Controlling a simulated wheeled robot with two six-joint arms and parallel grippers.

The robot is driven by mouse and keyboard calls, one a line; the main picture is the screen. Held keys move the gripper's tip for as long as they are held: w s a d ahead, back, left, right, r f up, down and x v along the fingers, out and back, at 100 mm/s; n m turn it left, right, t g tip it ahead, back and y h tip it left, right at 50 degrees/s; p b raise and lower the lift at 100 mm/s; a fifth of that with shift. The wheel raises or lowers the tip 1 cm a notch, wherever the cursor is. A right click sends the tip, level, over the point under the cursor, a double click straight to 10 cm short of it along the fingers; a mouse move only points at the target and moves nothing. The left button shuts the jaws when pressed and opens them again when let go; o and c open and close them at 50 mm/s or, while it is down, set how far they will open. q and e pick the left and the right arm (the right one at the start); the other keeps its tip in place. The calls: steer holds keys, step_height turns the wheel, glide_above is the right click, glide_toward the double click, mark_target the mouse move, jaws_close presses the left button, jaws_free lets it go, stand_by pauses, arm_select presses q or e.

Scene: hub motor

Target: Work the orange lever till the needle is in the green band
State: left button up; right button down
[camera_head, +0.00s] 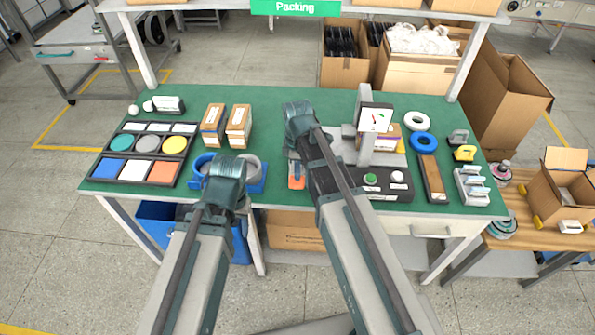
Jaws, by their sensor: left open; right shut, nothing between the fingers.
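The gauge (376,118) is a white dial on a grey post at the right of the green table. Its needle is small and red, with some green on the face; I cannot tell whether the needle lies in the green band. An orange part (296,182), probably the lever, shows just left of my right forearm; the arm hides what is around it. My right gripper (299,112) is shut and empty, left of the gauge and beyond the orange part. My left gripper (225,170) is open over the blue holder; its fingertips are mostly hidden.
A base with a green button (371,178) and a white button (397,176) stands below the gauge. Blue ring (423,143), white ring (415,120) and wooden block (432,178) lie right. Small boxes (238,124) and a colour tray (106,174) stand left.

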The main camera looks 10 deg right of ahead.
mark_target(297, 188)
steer(key=shift+f, duration=0.5)
steer(key=s+f+t+b, duration=0.1)
steer(key=b, duration=0.1)
steer(key=s+f+t+b, duration=0.1)
steer(key=f+b, duration=0.1)
steer(key=shift+a+f+h, duration=0.15)
steer(key=shift+a+h, duration=0.05)
steer(key=shift+h, duration=0.1)
steer(key=shift+a+f+b, duration=0.1)
steer(key=shift+f+b, duration=0.45)
steer(key=shift+b, duration=0.1)
steer(key=shift+s, duration=0.15)
steer(key=shift+s+r, duration=0.1)
steer(key=shift+r, duration=0.05)
